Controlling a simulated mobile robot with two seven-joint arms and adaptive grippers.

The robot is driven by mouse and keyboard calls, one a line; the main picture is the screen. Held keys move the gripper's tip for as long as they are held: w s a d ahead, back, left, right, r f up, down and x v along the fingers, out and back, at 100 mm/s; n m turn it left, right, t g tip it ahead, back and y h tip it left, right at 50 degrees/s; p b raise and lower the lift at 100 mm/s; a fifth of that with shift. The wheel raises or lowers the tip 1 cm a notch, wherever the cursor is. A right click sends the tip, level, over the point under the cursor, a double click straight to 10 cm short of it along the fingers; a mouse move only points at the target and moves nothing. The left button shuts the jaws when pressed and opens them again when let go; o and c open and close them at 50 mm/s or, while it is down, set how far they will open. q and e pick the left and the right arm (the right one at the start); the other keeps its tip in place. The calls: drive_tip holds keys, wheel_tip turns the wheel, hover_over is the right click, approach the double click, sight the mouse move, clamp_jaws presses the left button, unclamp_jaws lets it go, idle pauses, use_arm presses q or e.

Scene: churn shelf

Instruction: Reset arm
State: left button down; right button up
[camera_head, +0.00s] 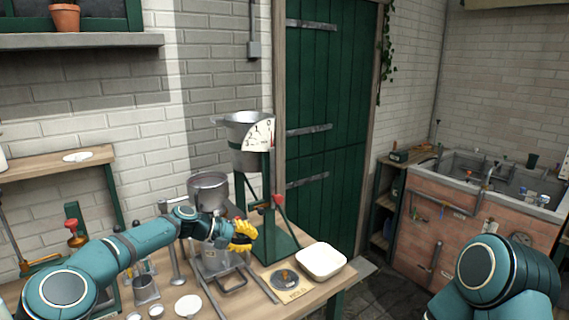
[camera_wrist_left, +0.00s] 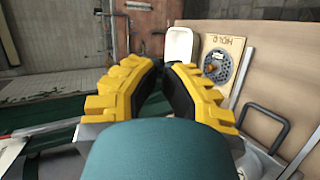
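My left arm reaches in from the left in the head view. Its yellow-fingered left gripper (camera_head: 243,236) is over the workbench, in front of the green-framed stand with a dial. In the left wrist view the two yellow fingers of the left gripper (camera_wrist_left: 163,66) have a gap between their dark pads, with nothing held there. My right arm (camera_head: 492,275) shows at the lower right of the head view; its gripper is out of frame.
On the workbench (camera_head: 330,287) stand a white tray (camera_head: 321,261), a HOLD plate (camera_head: 287,283), a metal pot (camera_head: 208,187) and a green stand (camera_head: 277,245) with a dial and funnel. A green door (camera_head: 325,120) is behind. A brick sink (camera_head: 450,225) is at right.

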use_arm(q)
drive_tip(key=s+d+f+g+y+b, duration=0.1)
drive_tip(key=s+d+f+y, duration=0.15)
drive_tip(key=s+f, duration=0.7)
drive_tip(key=s+d+f+y, duration=0.2)
drive_tip(key=s+d+f, duration=0.3)
drive_tip(key=f, duration=0.7)
drive_tip(key=s+a+f+m+y, duration=0.1)
drive_tip(key=s+a+f, duration=0.3)
drive_tip(key=s, duration=0.7)
drive_tip(key=s+a+f+m+y+b, duration=0.1)
drive_tip(key=s+a+f+y, duration=0.2)
drive_tip(key=s, duration=0.9)
wheel_tip(320, 180, down, 2)
drive_tip(key=shift+s+a+f+g, duration=0.1)
drive_tip(key=shift+s+a+g, duration=0.2)
drive_tip(key=shift+a, duration=0.15)
